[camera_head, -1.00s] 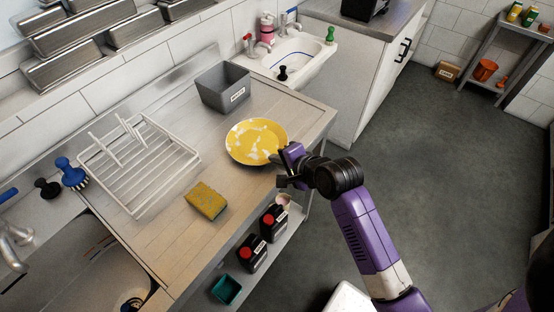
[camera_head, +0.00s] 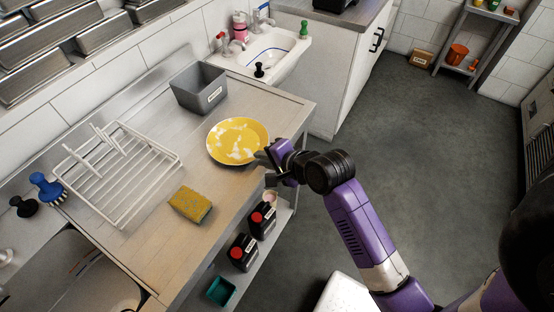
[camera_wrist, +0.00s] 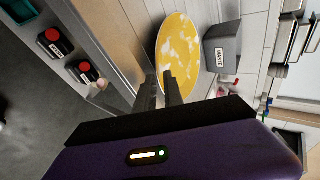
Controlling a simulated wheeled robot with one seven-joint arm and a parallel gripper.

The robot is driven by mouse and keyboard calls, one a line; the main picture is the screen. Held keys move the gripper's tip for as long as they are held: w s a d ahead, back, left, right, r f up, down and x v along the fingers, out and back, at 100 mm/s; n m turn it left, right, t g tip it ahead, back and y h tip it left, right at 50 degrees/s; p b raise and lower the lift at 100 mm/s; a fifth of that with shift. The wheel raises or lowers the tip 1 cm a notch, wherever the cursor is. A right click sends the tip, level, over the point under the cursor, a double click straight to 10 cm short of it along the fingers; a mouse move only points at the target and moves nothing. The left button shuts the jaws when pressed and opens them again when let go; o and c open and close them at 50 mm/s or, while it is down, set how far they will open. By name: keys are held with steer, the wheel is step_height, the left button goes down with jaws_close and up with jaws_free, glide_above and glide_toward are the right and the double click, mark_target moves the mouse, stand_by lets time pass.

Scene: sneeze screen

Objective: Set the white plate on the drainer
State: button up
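The plate (camera_head: 237,140) lies flat on the wooden counter near its front edge. Its upper face is mostly yellow with white patches. It also shows in the wrist view (camera_wrist: 177,50), beyond the fingertips. The drainer, a white wire rack (camera_head: 151,194) with upright prongs, stands on the counter left of the plate and is empty. My gripper (camera_head: 264,158) is at the plate's right, front rim. In the wrist view its two dark fingers (camera_wrist: 160,80) stand apart with a narrow gap, the rim close to them. I cannot tell whether they touch the rim.
A yellow sponge (camera_head: 190,204) lies between the drainer and the counter's front edge. A grey tub (camera_head: 198,90) stands behind the plate. A blue brush (camera_head: 46,187) is left of the drainer. Black bottles with red caps (camera_head: 243,252) stand on a shelf below.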

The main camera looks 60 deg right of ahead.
steer(key=v, duration=1)
steer(key=s+a+f+n+t, duration=0.2)
steer(key=s+a+f+n, duration=0.1)
steer(key=s+a+n, duration=0.45)
steer(key=s+a+r+n+t+y, duration=0.2)
steer(key=s+a+r+n, duration=0.4)
steer(key=s+a+n, duration=0.3)
steer(key=n, duration=0.4)
steer(key=shift+t, duration=0.3)
steer(key=shift+r, duration=0.1)
steer(key=shift+f+b, duration=0.95)
steer(key=shift+b, duration=0.25)
